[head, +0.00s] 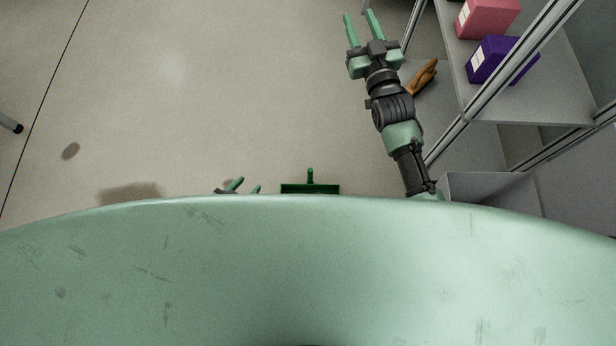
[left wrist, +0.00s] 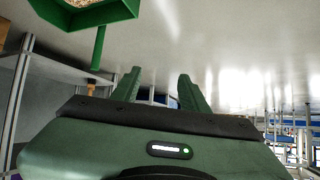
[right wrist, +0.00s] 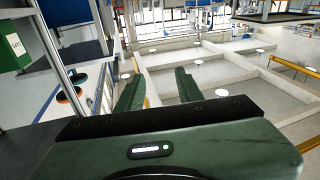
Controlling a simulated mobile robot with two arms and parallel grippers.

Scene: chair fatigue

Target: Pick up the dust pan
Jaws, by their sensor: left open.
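The green dust pan (head: 310,188) lies on the floor just beyond my green body's edge, its short handle pointing away from me. In the left wrist view the dust pan (left wrist: 97,17) is at the upper left, with something pale and speckled showing inside its rim. My left gripper (head: 247,187) is open and empty, a little left of the dust pan and apart from it; my body hides most of it. Its two fingers also show in the left wrist view (left wrist: 157,80). My right gripper (head: 362,17) is open and empty, reaching far forward beside the shelf, away from the dust pan.
A metal shelf rack (head: 545,108) stands on the right, with a pink box (head: 487,17) and a purple box (head: 497,62) on it. A brown object (head: 424,77) lies beside my right arm. The floor (head: 220,90) ahead and left is clear.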

